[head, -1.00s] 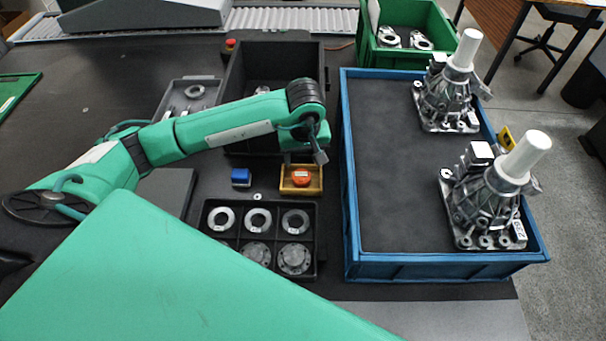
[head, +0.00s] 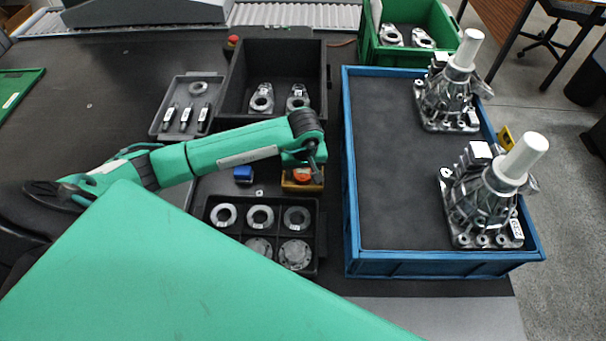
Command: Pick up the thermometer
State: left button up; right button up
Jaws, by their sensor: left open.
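I cannot make out a thermometer for certain. A small yellow object with a dark face (head: 506,138) shows at the right wall of the blue crate (head: 350,215), partly hidden; I cannot tell if it is the thermometer. My left gripper (head: 316,172) is open and points down above a small yellow tray (head: 290,187) holding an orange-red round item (head: 302,175), which it partly covers. It is left of the blue crate and far from the yellow object. My right gripper is not in view.
Two metal housings with white cylinders (head: 525,155) (head: 467,48) stand in the crate's right side; its left half is empty. A black bin (head: 236,82), a grey tray of handled gauges (head: 160,128), a ring tray (head: 262,232) and a green bin (head: 372,45) stand nearby.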

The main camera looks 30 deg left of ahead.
pick_arm(q)
jog(key=c, duration=0.7)
jog(key=shift+c, duration=0.4)
jog(key=shift+r, duration=0.15)
